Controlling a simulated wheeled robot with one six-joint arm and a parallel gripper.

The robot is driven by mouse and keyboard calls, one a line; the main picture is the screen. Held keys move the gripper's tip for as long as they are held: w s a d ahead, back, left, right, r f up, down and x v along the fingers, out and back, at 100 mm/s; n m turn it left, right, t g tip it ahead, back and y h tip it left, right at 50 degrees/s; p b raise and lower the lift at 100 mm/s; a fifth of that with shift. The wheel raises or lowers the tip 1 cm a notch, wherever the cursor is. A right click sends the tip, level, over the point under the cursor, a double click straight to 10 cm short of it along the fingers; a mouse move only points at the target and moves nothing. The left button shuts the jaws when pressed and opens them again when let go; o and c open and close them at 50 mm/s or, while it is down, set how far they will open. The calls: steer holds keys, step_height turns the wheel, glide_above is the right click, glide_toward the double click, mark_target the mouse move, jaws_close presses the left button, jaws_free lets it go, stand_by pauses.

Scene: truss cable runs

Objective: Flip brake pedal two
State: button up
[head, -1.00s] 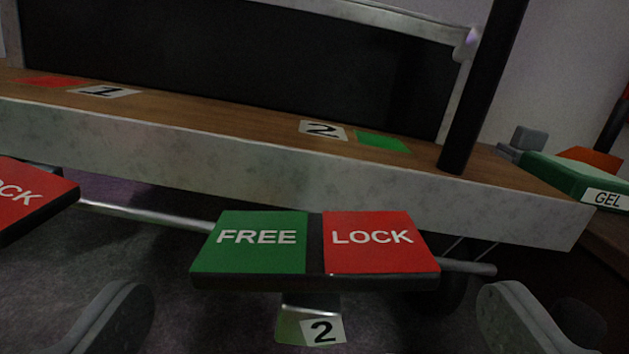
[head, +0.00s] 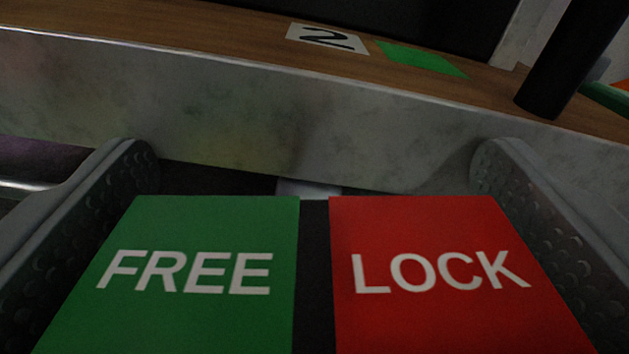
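Brake pedal two (head: 314,290) fills the lower middle of the head view. Its left half is a green FREE plate (head: 190,245) and its right half a red LOCK plate (head: 430,240), with a dark strip between them. My gripper (head: 314,165) is open, with one finger on each side of the pedal. The fingertips reach past the pedal's far edge. Whether the fingers touch the pedal's sides cannot be told. The number tag under the pedal is out of view.
The wooden deck with its pale metal edge (head: 260,110) runs across just beyond the fingertips. On it lie a "2" label (head: 327,38) and a green patch (head: 422,58). A black post (head: 570,60) stands at the upper right. A metal bar (head: 25,186) shows at left.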

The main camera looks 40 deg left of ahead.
steer(key=c, duration=0.6)
steer(key=shift+o, duration=0.2)
steer(key=shift+w+d+m, duration=0.1)
steer(key=shift+m, duration=2.2)
steer(key=o, duration=0.8)
steer(key=shift+d, duration=0.1)
steer(key=v, duration=1.7)
